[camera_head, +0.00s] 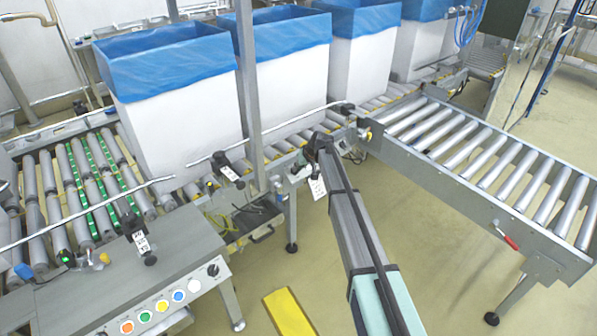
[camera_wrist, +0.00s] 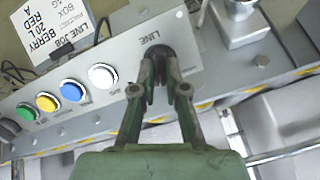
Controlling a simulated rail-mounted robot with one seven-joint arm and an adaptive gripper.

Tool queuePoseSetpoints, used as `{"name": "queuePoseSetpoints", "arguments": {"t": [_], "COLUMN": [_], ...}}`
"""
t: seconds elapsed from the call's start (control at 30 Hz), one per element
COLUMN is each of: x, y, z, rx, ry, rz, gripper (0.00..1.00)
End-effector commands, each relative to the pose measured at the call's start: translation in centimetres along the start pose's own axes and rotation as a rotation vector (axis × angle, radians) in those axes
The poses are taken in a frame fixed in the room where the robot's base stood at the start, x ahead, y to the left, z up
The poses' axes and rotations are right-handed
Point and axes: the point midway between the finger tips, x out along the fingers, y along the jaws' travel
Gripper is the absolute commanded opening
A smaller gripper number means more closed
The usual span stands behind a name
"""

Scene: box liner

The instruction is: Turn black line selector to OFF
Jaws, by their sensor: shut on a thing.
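In the wrist view, my gripper (camera_wrist: 161,88) has its green fingers closed around a black selector (camera_wrist: 155,52) beside the word LINE on a light grey panel (camera_wrist: 117,40). The fingers hide most of the knob, so its pointing direction cannot be told. White (camera_wrist: 102,76), blue (camera_wrist: 73,90), yellow (camera_wrist: 47,102) and green (camera_wrist: 26,112) buttons run to the left of it. In the head view, a similar button panel (camera_head: 176,306) stands at lower left with a black selector (camera_head: 213,270) in plain sight. I cannot make out my fingers in that view.
A printed card (camera_wrist: 50,30) stands behind the buttons, and a metal bracket (camera_wrist: 232,25) stands right of the selector. In the head view, roller conveyors (camera_head: 470,145) and tall white boxes with blue liners (camera_head: 285,85) fill the back.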

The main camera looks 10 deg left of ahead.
Motion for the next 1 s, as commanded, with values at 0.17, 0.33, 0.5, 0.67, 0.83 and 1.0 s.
{"name": "queuePoseSetpoints", "arguments": {"t": [0.17, 0.33, 0.5, 0.67, 0.83, 1.0], "x": [0.35, 0.31, 0.24, 0.18, 0.15, 0.15], "y": [-0.12, -0.20, -0.24, -0.25, -0.26, -0.26], "z": [0.17, 0.16, 0.11, 0.08, 0.05, 0.04], "rx": [-0.142, -0.249, -0.321, -0.356, -0.367, -0.367], "ry": [0.000, 0.000, -0.001, -0.001, -0.001, -0.001], "rz": [0.023, 0.040, 0.052, 0.058, 0.060, 0.060], "gripper": [0.00, 0.00, 0.00, 0.00, 0.00, 0.00]}}
